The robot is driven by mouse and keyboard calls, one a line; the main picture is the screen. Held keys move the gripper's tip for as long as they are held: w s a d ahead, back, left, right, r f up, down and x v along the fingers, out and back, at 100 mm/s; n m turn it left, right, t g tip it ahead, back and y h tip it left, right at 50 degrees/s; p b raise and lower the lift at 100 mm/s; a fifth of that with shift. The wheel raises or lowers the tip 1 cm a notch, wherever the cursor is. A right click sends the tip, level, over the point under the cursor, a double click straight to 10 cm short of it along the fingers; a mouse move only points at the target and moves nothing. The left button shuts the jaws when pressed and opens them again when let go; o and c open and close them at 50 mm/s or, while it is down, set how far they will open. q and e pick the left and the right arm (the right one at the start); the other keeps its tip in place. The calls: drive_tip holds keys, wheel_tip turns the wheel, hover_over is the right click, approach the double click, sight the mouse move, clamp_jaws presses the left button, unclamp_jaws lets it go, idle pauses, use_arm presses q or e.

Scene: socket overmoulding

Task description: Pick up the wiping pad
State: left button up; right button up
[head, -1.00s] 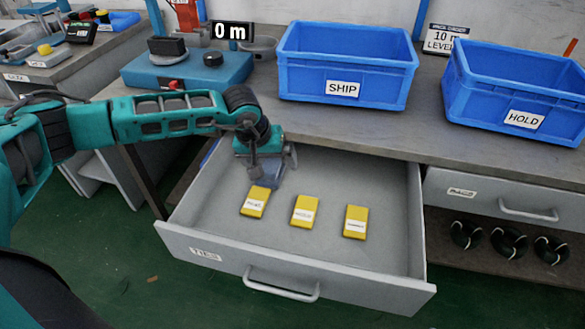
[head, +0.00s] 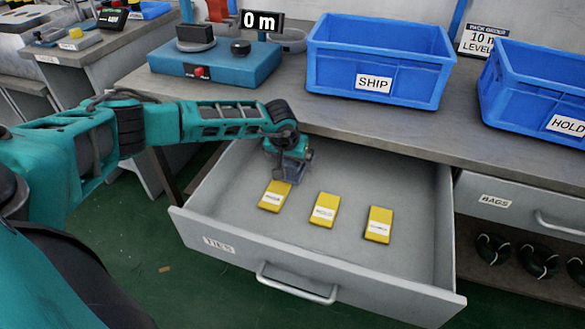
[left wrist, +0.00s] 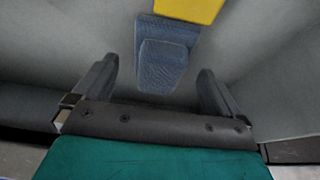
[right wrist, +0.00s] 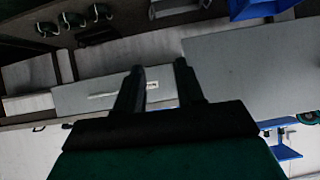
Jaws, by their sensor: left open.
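The wiping pad is a blue, textured block with a raised grip (left wrist: 162,65). It lies in the open drawer (head: 400,185), just behind the leftmost yellow packet (head: 275,196). In the head view my left gripper (head: 290,165) is over the pad and largely hides it. In the left wrist view the left gripper (left wrist: 156,82) is open, with one finger on each side of the pad's grip and a gap on both sides. My right gripper (right wrist: 158,68) shows only in the right wrist view, its fingers apart with nothing between them.
Two more yellow packets (head: 324,210) (head: 379,225) lie in the drawer, which has a front handle (head: 297,285). On the bench above stand the blue SHIP bin (head: 375,60), the blue HOLD bin (head: 530,95) and a teal device (head: 215,68). The drawer's right side is bare.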

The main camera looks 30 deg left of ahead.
use_arm(q)
drive_tip(key=shift+x, duration=1.15)
drive_tip(key=c, duration=1.1)
